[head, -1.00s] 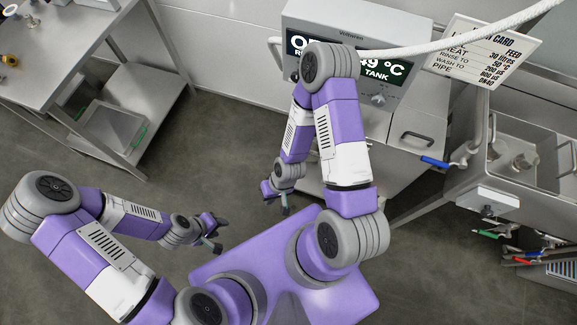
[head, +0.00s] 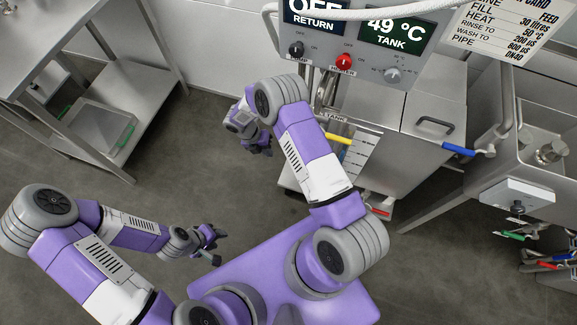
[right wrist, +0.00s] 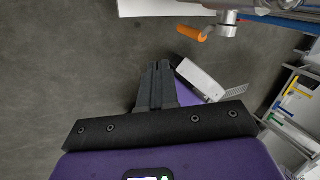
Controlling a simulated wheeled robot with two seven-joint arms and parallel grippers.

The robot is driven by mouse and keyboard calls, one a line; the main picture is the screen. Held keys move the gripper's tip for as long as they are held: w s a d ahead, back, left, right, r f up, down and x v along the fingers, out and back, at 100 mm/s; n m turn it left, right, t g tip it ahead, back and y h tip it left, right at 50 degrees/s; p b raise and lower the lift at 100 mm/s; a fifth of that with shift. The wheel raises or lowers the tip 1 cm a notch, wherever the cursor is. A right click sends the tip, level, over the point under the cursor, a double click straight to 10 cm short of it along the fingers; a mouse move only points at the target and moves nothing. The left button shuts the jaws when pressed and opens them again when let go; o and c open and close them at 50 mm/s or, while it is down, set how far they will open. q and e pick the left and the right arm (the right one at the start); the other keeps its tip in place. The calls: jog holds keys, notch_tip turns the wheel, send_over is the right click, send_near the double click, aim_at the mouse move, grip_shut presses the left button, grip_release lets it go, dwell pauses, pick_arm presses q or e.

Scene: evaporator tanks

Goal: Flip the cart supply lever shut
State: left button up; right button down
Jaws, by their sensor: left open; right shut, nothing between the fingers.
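No lever in view carries a label I can read as cart supply. A blue-handled lever (head: 458,149) sits on the pipe right of the cart. A yellow lever (head: 338,138) and a red lever (head: 378,211) show on the cart, partly behind my right arm. An orange-handled lever (right wrist: 193,33) is on a metal fitting in the right wrist view, ahead and right of the fingers. My right gripper (head: 261,149) is shut and empty, left of the cart, apart from any lever; its closed fingers also show in the right wrist view (right wrist: 157,75). My left gripper (head: 215,246) is open and empty, low over the floor.
The cart's control panel (head: 365,45) has several knobs and reads 49 °C. A white hose (head: 405,10) crosses its top. A steel sink (head: 540,135) stands right, with a green lever (head: 511,236) below. A steel table (head: 70,75) is at left. Floor between is clear.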

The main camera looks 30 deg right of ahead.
jog(key=s+d+f+b, duration=0.4)
jog(key=s+d+f, duration=0.1)
jog(key=f, duration=0.4)
jog(key=shift+d, duration=0.55)
jog(key=shift+s, duration=0.1)
